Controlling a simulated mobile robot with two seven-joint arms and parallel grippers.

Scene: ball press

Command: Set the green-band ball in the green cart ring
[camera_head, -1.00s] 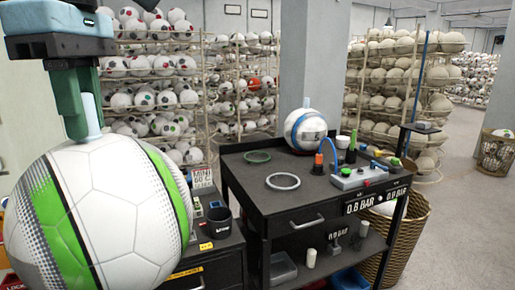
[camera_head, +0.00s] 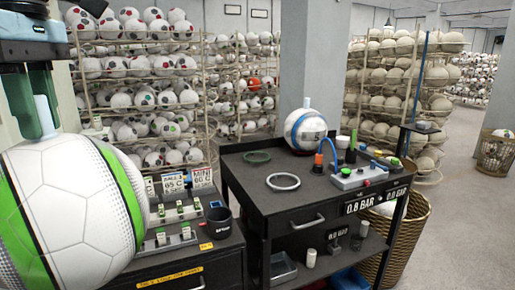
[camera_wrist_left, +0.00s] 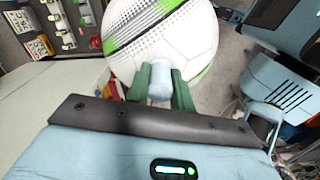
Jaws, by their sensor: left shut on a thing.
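The green-band ball (camera_head: 85,205) is white with green bands and black dotted patches, large at the left of the head view. A pale blue peg stands up from its top. My left gripper (camera_head: 42,130) has green fingers and is shut on this peg, holding the ball from above. The wrist view shows the fingers (camera_wrist_left: 161,88) on both sides of the peg, with the ball (camera_wrist_left: 170,40) beyond. The green cart ring (camera_head: 257,157) lies empty at the cart top's back left, right of the ball and apart from it. My right gripper is not in view.
The dark cart (camera_head: 300,205) also bears a white ring (camera_head: 283,181), a blue-band ball (camera_head: 305,130) at the back, and a pump box (camera_head: 358,177) with hoses. A lower bench with a black mug (camera_head: 216,221) stands between the held ball and the cart.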

